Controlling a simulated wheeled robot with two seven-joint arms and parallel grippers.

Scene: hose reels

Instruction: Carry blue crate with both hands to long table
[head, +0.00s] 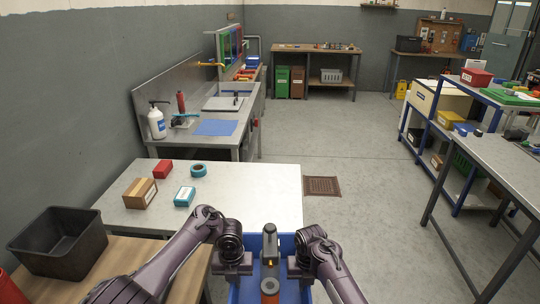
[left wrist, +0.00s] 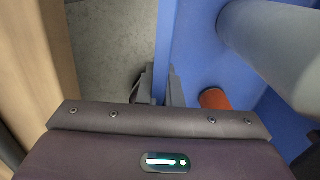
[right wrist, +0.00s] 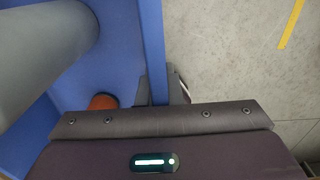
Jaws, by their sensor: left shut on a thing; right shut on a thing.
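The blue crate (head: 288,291) is at the bottom middle of the head view, in front of my body. It holds a grey cylindrical thing (head: 269,243) and an orange-red piece (head: 269,286). My left gripper (head: 234,268) is shut on the crate's left wall, which also shows in the left wrist view (left wrist: 170,45). My right gripper (head: 299,270) is shut on the right wall, seen in the right wrist view (right wrist: 152,45). Floor shows beside both walls. The crate's near end is cut off. Which table is the long table I cannot tell.
A pale table (head: 250,185) stands just ahead, with small boxes and a teal tape roll (head: 199,169) on its left; its right part is clear. A wooden bench with a black bin (head: 62,245) is at left. A grey table (head: 500,165) stands at right. Open floor lies between.

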